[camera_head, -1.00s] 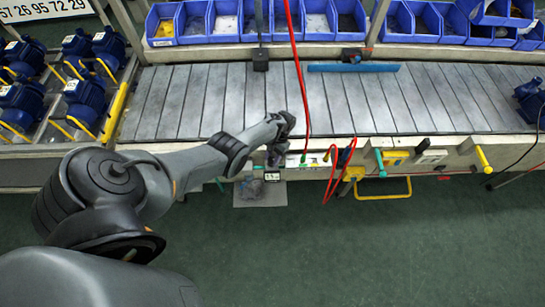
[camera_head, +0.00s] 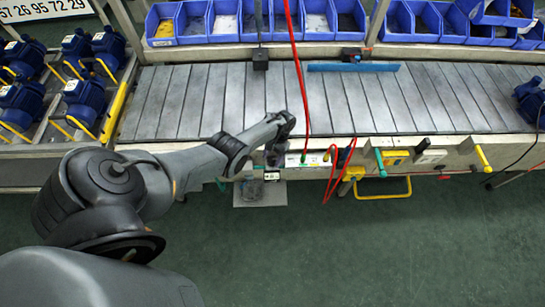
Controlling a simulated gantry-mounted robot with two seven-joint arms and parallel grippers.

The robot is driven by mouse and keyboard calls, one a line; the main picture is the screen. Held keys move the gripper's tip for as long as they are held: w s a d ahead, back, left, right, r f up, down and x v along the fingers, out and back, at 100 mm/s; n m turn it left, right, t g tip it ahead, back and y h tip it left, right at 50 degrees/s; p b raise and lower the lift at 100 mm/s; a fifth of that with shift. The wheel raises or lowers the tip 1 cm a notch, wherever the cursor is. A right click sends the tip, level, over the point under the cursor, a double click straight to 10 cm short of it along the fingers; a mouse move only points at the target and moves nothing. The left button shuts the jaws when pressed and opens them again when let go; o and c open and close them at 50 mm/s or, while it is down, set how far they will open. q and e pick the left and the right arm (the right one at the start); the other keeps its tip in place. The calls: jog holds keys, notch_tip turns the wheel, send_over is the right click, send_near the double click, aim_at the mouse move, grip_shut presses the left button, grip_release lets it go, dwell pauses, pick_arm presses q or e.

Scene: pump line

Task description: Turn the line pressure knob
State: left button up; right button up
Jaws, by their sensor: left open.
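My left arm reaches in from the left to the front edge of the conveyor line. My left gripper (camera_head: 276,157) points down at the front rail, close to the left end of a pale control panel (camera_head: 303,160). I cannot make out the line pressure knob; the gripper may be hiding it. The fingers are small and dark, but they look apart. A small white display (camera_head: 271,175) sits just below the gripper. I cannot tell whether the fingers touch anything. My right gripper is not in view.
A red hose (camera_head: 297,70) hangs down just right of the gripper, and a coiled red cord (camera_head: 338,170) is beside it. A yellow handle (camera_head: 384,196) and yellow lever (camera_head: 482,157) stick out farther right. The slatted conveyor (camera_head: 200,100) is mostly clear.

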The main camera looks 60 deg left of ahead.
pick_arm(q)
jog(key=p+v, duration=0.3)
jog(key=v, duration=0.7)
jog(key=shift+w+r, duration=0.15)
jog(key=shift+r, duration=0.25)
